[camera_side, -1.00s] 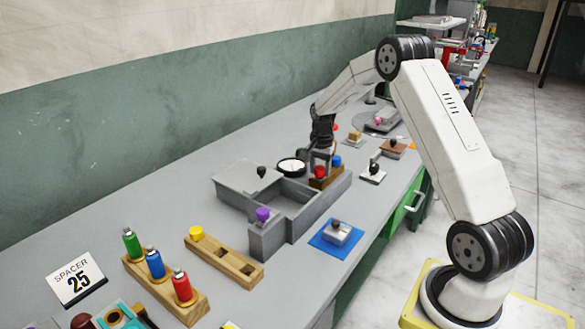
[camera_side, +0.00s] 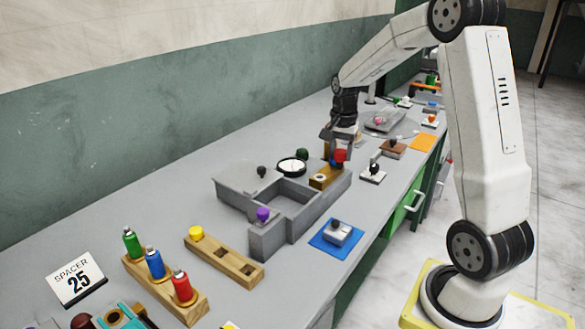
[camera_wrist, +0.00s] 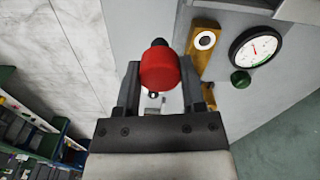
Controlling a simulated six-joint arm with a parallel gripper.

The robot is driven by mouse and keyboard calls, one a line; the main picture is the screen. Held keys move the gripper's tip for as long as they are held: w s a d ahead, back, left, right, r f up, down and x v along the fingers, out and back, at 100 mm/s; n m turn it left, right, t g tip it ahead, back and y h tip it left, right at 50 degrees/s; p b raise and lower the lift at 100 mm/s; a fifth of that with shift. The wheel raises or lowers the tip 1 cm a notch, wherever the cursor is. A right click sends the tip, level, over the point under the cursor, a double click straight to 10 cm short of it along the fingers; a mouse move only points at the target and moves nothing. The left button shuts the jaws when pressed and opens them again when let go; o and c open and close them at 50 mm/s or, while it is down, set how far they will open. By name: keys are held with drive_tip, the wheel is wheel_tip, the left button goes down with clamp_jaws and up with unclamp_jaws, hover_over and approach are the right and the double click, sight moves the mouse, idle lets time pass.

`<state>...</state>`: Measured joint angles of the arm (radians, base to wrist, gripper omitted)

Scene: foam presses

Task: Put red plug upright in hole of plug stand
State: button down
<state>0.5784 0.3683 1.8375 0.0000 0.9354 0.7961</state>
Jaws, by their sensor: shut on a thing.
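My gripper (camera_side: 341,140) is shut on the red plug (camera_side: 340,156), raised above the far end of a short wooden block (camera_side: 322,181). In the wrist view the red plug (camera_wrist: 160,70) sits between the two fingers of my gripper (camera_wrist: 159,80), its dark end at the top of the picture. The block's visible hole is empty, and a blue plug (camera_side: 334,163) shows at its far end, partly hidden. A longer wooden block (camera_side: 224,262) at front left has a yellow plug (camera_side: 196,233) and open holes. I cannot tell which block is the plug stand.
A grey tray (camera_side: 290,198) with walls and a purple knob (camera_side: 263,214) lies between the two blocks. A round gauge (camera_side: 291,166) and a green knob (camera_side: 302,153) stand beside the short block. Spray cans (camera_side: 155,263) stand at front left.

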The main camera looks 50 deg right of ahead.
drive_tip(key=shift+s+a+r, duration=0.35)
drive_tip(key=shift+s, duration=0.4)
drive_tip(key=shift+s+a+r, duration=0.35)
drive_tip(key=shift+s, duration=0.35)
drive_tip(key=shift+s+a+r, duration=0.35)
drive_tip(key=shift+s, duration=0.4)
wheel_tip(320, 180, up, 5)
drive_tip(key=w+a+n, duration=0.2)
drive_tip(key=w+a, duration=0.1)
drive_tip(key=a, duration=0.7)
drive_tip(key=w+a+n, duration=0.2)
drive_tip(key=w+a, duration=0.2)
drive_tip(key=a, duration=0.6)
drive_tip(key=w+a+n, duration=0.2)
drive_tip(key=w+a, duration=0.1)
drive_tip(key=a, duration=0.6)
wheel_tip(320, 180, down, 14)
